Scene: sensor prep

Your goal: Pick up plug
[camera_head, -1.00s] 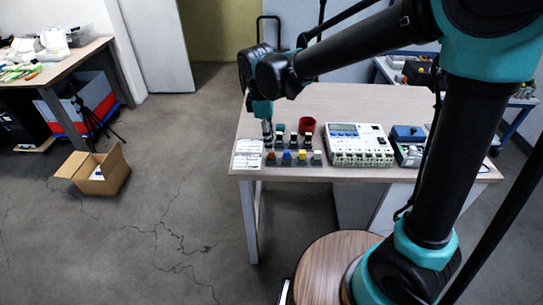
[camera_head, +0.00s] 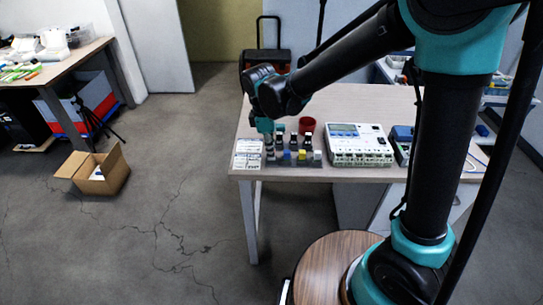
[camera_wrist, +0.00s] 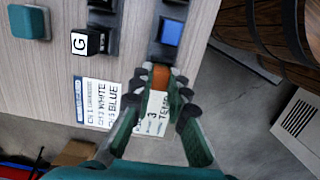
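An orange-brown plug (camera_wrist: 160,77) sits between my fingertips in the wrist view. My gripper (camera_wrist: 161,84) has a finger against each side of it and looks shut on it. Whether the plug is clear of its holder I cannot tell. A blue plug (camera_wrist: 171,32) sits in a dark slot beside it. In the head view, my gripper (camera_head: 269,146) points down at the left end of a plug holder (camera_head: 296,163). Blue (camera_head: 287,155) and yellow (camera_head: 302,155) plugs stand there; the orange one is hard to make out.
A printed card (camera_head: 247,154) lies left of the holder. A red cup (camera_head: 307,125) stands behind it, and a white device (camera_head: 358,145) to its right.

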